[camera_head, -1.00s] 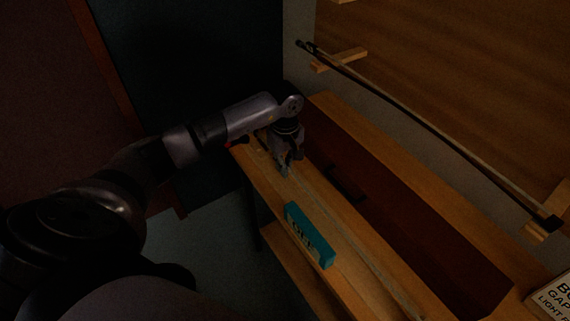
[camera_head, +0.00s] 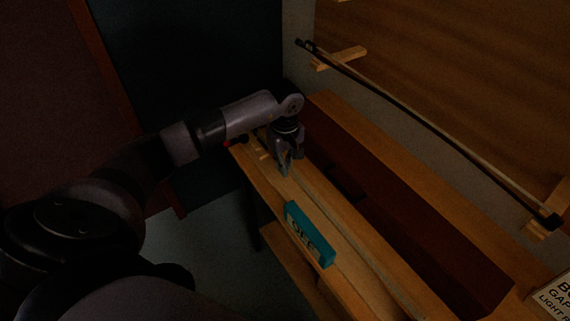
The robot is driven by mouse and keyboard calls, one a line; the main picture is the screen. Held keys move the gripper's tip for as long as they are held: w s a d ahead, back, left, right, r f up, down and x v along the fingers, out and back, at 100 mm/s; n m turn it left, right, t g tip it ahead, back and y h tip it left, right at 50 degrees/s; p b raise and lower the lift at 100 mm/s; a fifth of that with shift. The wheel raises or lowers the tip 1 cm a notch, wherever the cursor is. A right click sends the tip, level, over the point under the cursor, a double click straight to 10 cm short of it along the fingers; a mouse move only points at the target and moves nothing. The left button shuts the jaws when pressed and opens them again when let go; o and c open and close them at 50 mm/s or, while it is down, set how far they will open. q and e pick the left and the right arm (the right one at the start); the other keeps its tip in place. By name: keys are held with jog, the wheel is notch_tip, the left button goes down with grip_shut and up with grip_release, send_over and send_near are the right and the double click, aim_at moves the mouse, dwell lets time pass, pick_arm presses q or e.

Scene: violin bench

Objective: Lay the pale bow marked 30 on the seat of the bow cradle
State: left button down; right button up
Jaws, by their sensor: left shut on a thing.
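My left gripper (camera_head: 285,167) points down at the far end of the wooden bench. It is shut on the pale bow (camera_head: 375,264), a thin light stick running along the bench top toward the lower right. The grip point is small and dark, and I cannot tell whether the bow touches the bench. The mark 30 is not readable. Small wooden pieces (camera_head: 260,150) stand just left of the gripper; I cannot tell whether they belong to the bow cradle. My right gripper is not in view.
A teal block with pale lettering (camera_head: 310,236) stands on the bench's front side. A dark bow (camera_head: 430,127) rests on wooden wall pegs (camera_head: 340,59). A white printed sign (camera_head: 555,297) is at lower right.

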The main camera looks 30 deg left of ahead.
pick_arm(q)
jog(key=shift+f+b, duration=0.35)
jog(key=shift+b, duration=0.05)
dwell(0.4)
jog(key=c, duration=1.7)
grip_release()
jog(key=shift+o, duration=0.2)
jog(key=shift+r, duration=0.2)
notch_tip(320, 180, up, 12)
jog(key=shift+f, duration=0.15)
